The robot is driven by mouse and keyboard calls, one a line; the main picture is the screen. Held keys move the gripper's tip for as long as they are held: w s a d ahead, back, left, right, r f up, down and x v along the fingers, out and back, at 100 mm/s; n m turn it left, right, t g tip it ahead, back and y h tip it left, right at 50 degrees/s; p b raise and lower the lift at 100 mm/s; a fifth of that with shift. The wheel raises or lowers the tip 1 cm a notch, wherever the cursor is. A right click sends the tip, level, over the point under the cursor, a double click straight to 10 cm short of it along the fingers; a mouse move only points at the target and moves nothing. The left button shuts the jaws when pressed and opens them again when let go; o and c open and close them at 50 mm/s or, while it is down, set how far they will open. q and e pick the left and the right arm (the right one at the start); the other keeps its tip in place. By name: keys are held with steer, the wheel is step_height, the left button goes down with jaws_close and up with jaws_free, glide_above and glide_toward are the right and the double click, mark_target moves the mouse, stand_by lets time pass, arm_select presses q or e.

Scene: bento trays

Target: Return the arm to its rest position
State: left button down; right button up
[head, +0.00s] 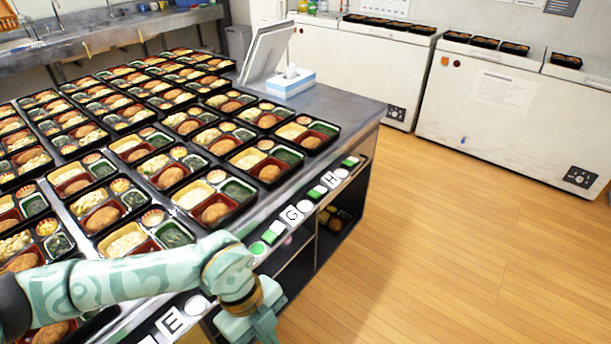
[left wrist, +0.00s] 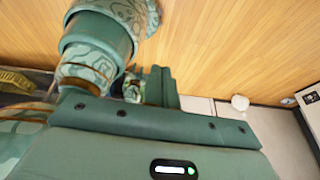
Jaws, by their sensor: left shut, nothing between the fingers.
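My left arm (head: 130,280) comes in from the left, low over the front edge of the counter. Its gripper (head: 252,326) hangs down at the bottom edge, in front of the counter's side and clear of the trays. The fingertips are cut off by the picture's edge. The gripper is shut and empty. The left wrist view is mostly filled by green parts of my own body, with a light strip, above the wooden floor (left wrist: 230,50). My right gripper is in neither view.
Rows of filled bento trays (head: 240,208) cover the steel counter (head: 345,105), some close beside my left forearm. A tissue box (head: 291,83) and a tilted panel (head: 266,52) stand at its far end. White chest freezers (head: 505,100) line the back. The wooden floor (head: 440,240) at right is clear.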

arm_select(q)
steer(key=w+d+n+g+h, duration=0.1)
steer(key=w+d+h, duration=0.1)
steer(key=d+h, duration=0.65)
steer(key=w+f+n+t+h, duration=0.3)
steer(key=w+f+n+t, duration=0.2)
steer(key=w+n+t, duration=0.1)
steer(key=s+a+f+n+t+y, duration=0.1)
steer(key=a+f+n+t+y, duration=0.3)
steer(key=a+f, duration=0.4)
steer(key=s+a+f+n+t+y, duration=0.1)
steer(key=a+f+n+t+y, duration=0.2)
steer(key=a+f+n, duration=0.45)
steer(key=s+a+f+n+g+y, duration=0.1)
steer(key=s+a+f+g+y, duration=0.2)
steer(key=s+f, duration=0.5)
steer(key=s+a+f+n+y, duration=0.1)
steer(key=s+a+f+y, duration=0.25)
steer(key=s+f, duration=0.4)
steer(key=s+a+f+g, duration=0.1)
steer(key=s+g, duration=0.1)
steer(key=s, duration=0.6)
steer(key=s+a+f+n+g+y, duration=0.1)
steer(key=s+a+f+g, duration=0.1)
steer(key=s, duration=0.6)
steer(key=s+a+f+n+g, duration=0.1)
steer(key=s+a+g, duration=0.1)
steer(key=s, duration=0.6)
steer(key=shift+s+f, duration=0.25)
steer(key=shift+s, duration=0.15)
